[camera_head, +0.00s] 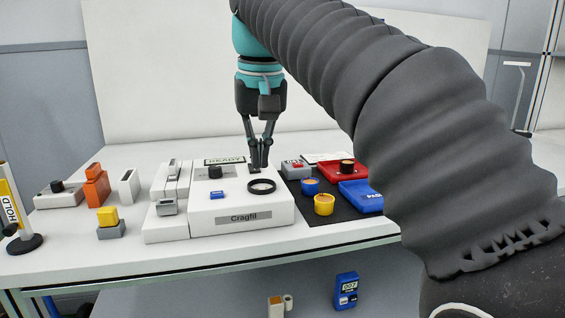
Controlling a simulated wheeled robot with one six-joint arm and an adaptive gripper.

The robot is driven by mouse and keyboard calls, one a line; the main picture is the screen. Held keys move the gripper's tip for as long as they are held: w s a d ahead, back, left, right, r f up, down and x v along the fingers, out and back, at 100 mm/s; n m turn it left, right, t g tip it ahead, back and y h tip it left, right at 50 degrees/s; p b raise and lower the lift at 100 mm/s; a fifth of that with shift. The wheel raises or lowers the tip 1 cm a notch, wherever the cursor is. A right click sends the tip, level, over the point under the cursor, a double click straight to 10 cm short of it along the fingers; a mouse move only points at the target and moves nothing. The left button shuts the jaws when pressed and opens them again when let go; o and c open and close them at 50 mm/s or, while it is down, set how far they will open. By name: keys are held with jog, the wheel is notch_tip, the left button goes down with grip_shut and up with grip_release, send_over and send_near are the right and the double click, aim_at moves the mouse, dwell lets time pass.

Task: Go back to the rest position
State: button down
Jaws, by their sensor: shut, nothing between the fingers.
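My gripper (258,164) points straight down over the white machine labelled Cragfil (243,218). Its fingers are together and hold nothing. The fingertips are just behind a black ring (261,186) on the machine's top; I cannot tell whether they touch the surface. A black knob (215,172) and a small blue block (218,195) are also on the machine. My arm comes in from the right and hides the right part of the table.
A black mat (335,210) holds yellow (324,205) and blue cups (310,186), a red box (335,172) and a blue case (362,199). Orange blocks (96,190) and a HOLD sign (12,207) stand left. A white panel (165,80) rises behind.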

jog(key=s+d+f+m+t, duration=0.1)
jog(key=s+d+f, duration=0.4)
jog(key=f, duration=0.4)
jog(key=s+d+f+t, duration=0.1)
jog(key=s+d+f, duration=0.5)
jog(key=d+f, duration=0.2)
jog(key=s+d+f+m+t, duration=0.1)
jog(key=s+d+f, duration=0.4)
jog(key=f, duration=0.5)
jog(key=shift+s+d+f+m+t+h, duration=0.3)
jog(key=shift+s+d, duration=0.1)
jog(key=shift+d, duration=0.4)
jog(key=shift+d, duration=0.1)
